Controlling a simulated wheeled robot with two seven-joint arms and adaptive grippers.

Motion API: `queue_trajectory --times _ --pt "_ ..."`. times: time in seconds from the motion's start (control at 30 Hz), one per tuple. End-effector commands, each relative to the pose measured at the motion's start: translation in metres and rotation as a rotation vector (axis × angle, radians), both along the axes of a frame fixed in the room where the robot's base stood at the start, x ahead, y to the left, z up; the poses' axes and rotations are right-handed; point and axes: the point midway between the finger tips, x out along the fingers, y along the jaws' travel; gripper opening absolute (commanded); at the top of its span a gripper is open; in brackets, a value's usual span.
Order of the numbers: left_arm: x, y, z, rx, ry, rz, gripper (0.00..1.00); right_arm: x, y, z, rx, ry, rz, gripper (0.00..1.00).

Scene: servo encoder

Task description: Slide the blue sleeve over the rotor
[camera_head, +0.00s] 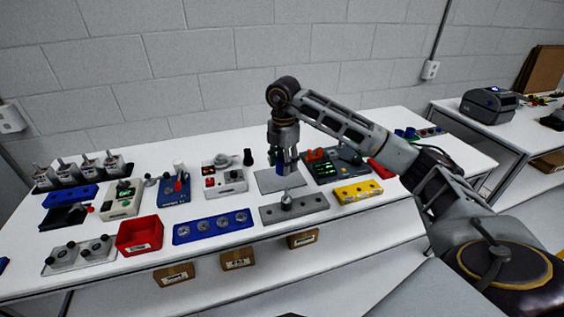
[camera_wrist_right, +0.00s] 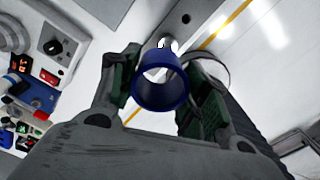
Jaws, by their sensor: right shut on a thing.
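My right gripper (camera_head: 287,170) reaches down over the middle of the white table. In the right wrist view, its green-padded fingers (camera_wrist_right: 160,82) are shut on the blue sleeve (camera_wrist_right: 162,98), a short open tube. The rotor (camera_head: 286,201) looks like a small upright metal piece on a grey plate (camera_head: 310,203), in front of and below the gripper in the head view. A pale metal piece shows just past the sleeve's rim in the wrist view; I cannot tell whether it is the rotor. The sleeve and rotor look apart. My left gripper is not in view.
A flat grey plate (camera_head: 270,181) lies under the gripper. A blue tray (camera_head: 213,227), a red bin (camera_head: 139,235) and a yellow block (camera_head: 357,191) stand near the front edge. Control boxes, including a dark one (camera_head: 333,163), stand behind. Bare white table shows between them.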

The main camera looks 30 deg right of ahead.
Motion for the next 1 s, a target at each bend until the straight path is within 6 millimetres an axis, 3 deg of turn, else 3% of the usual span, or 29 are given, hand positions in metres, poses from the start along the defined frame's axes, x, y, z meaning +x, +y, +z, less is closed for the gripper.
queue_trajectory --times 0.63,1.0 --pt "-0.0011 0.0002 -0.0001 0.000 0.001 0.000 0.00 -0.0093 -0.0046 -0.0002 0.001 0.000 0.178 0.32" --pt "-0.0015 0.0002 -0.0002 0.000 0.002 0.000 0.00 -0.0092 -0.0048 -0.0002 0.000 0.000 0.194 0.32"
